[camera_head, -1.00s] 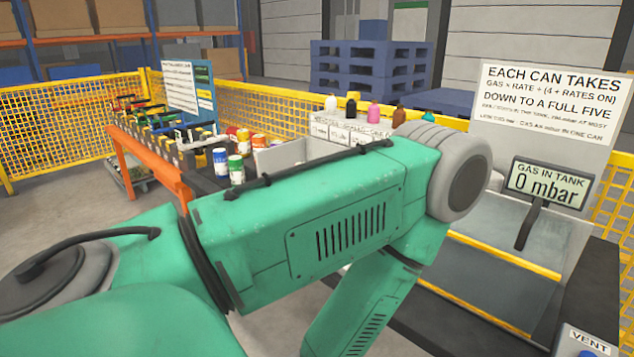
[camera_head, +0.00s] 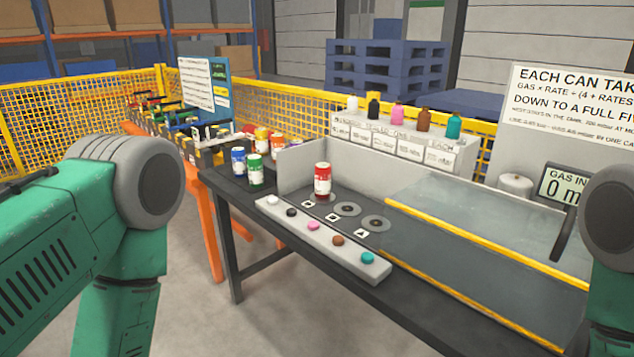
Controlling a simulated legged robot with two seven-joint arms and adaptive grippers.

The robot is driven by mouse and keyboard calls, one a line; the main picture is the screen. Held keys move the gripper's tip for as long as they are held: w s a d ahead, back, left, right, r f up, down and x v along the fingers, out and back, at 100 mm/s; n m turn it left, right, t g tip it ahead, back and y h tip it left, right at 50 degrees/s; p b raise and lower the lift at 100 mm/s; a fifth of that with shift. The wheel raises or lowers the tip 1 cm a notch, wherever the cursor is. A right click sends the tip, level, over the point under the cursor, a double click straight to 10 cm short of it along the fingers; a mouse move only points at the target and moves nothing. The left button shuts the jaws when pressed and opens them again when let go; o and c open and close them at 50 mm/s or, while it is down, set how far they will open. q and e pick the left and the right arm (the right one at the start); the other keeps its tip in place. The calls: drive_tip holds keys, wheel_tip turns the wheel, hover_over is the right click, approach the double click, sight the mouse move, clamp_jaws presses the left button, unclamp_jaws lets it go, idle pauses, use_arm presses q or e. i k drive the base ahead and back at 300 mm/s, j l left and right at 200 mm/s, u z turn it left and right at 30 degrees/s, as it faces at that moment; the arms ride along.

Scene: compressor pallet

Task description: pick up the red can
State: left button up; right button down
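A red can (camera_head: 322,181) with a white label band stands upright on the dark bench, at one end of a row of round grey discs and in front of a low grey wall. Several other cans stand further left, among them a green-and-white can (camera_head: 255,170), a blue-and-white can (camera_head: 238,161) and an orange-red can (camera_head: 277,147). My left arm's green links fill the left side and my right arm shows at the right edge. Neither gripper is in the picture.
A pale strip with several coloured buttons (camera_head: 313,226) runs along the bench front. A yellow rail (camera_head: 470,238) borders a glassy panel to the right. Coloured bottles (camera_head: 397,116) stand on a labelled rack behind. A sign (camera_head: 570,120) and gauge stand at the right.

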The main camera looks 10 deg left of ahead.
sight(322, 169)
drive_tip(key=u, duration=0.25)
drive_tip(key=z, duration=0.5)
drive_tip(key=i+j+z, duration=0.15)
drive_tip(key=j+z, duration=0.55)
drive_tip(key=z, duration=0.15)
drive_tip(key=i+j+z, duration=0.1)
drive_tip(key=j+z, duration=0.75)
drive_tip(key=k+l, duration=0.05)
